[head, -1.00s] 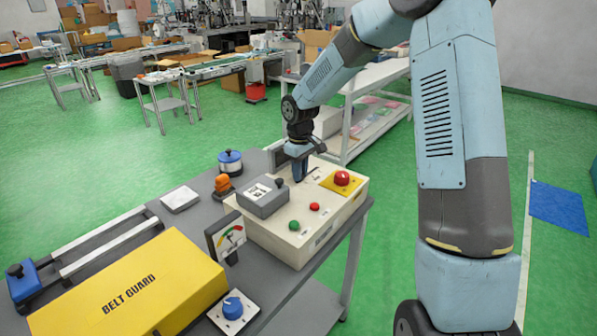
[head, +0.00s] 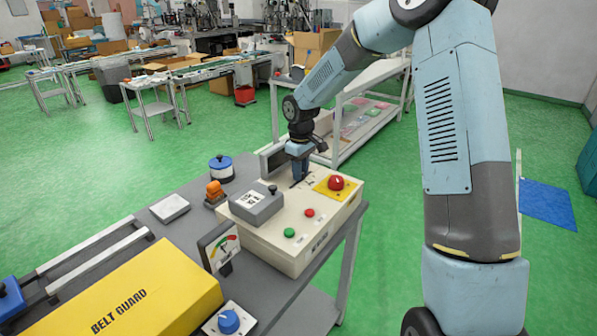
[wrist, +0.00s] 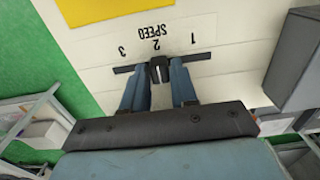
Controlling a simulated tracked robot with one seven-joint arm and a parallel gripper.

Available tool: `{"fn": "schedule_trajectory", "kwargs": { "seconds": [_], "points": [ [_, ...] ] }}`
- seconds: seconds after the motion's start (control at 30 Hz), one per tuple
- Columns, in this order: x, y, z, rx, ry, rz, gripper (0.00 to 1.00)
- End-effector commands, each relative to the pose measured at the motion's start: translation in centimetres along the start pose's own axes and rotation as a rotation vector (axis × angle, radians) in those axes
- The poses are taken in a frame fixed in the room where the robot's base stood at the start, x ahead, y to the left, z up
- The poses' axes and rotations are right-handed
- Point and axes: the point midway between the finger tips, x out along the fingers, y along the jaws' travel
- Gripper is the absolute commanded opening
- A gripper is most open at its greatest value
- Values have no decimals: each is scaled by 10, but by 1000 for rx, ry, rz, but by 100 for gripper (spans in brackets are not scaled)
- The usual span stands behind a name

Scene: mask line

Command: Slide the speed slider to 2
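The cream control box (head: 282,241) stands on the grey bench. Its speed slider runs along a dark slot at the box's far side, marked 1, 2 and 3 in the wrist view. The dark slider knob (wrist: 159,71) with a white line is in line with the 2. My gripper (head: 300,176) points down at the slot. In the wrist view the blue fingers of my gripper (wrist: 158,72) are on either side of the knob, close against it, with no clear gap. In the head view the knob is hidden by my gripper.
On the box are a red mushroom button (head: 336,183) on yellow, a red button (head: 309,213), a green button (head: 289,232) and a grey lidded block (head: 257,204). A yellow belt guard (head: 150,300) and gauge (head: 221,248) stand nearer. A dark upright panel (head: 272,160) is beside my gripper.

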Motion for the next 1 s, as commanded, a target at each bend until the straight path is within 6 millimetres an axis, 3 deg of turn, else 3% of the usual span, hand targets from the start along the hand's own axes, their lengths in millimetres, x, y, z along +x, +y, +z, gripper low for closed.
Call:
{"fn": "schedule_trajectory", "kwargs": {
  "seconds": [0.2,0.57,1.0],
  "points": [
    [1,0,1,0,-2,-1,47],
    [-8,0,1,1,-3,0,47],
    [-88,1,0,1,-1,2,47]
  ]
}}
